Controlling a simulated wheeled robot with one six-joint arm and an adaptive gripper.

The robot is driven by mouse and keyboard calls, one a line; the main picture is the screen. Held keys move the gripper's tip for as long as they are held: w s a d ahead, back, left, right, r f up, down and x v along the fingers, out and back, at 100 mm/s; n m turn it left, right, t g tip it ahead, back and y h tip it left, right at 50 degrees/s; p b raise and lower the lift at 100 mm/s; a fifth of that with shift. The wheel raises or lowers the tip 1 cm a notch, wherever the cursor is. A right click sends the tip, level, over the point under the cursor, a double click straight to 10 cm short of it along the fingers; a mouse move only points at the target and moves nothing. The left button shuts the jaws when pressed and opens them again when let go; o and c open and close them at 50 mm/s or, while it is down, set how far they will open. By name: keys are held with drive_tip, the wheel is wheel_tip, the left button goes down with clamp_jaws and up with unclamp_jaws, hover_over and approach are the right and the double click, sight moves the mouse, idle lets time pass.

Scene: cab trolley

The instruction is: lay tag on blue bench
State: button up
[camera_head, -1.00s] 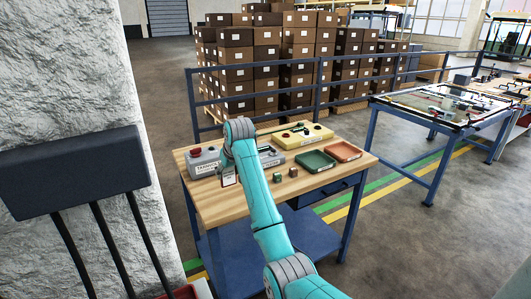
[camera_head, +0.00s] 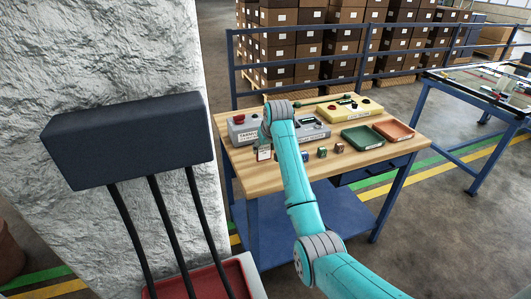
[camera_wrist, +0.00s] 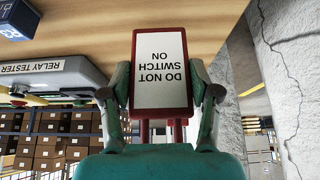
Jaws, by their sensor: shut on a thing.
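The tag (camera_wrist: 160,70) is a white plate with a red border, reading "DO NOT SWITCH ON", upside down in the wrist view. My gripper (camera_wrist: 160,92) is shut on it, with a finger at each side. In the head view the tag (camera_head: 264,154) hangs upright above the left front part of a wooden-topped bench (camera_head: 270,181) with a blue frame and lower shelf. My arm partly hides the gripper there. I cannot tell whether the tag touches the bench top.
A grey relay tester (camera_head: 244,131) with a red button stands behind the tag. A rough pillar (camera_head: 110,50) and dark box (camera_head: 130,140) stand left.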

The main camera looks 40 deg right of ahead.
drive_tip(key=shift+f, duration=1.3)
drive_tip(key=shift+f, duration=0.1)
drive_tip(key=o, duration=1.2)
drive_tip(key=shift+c, duration=0.2)
drive_tip(key=v, duration=1.2)
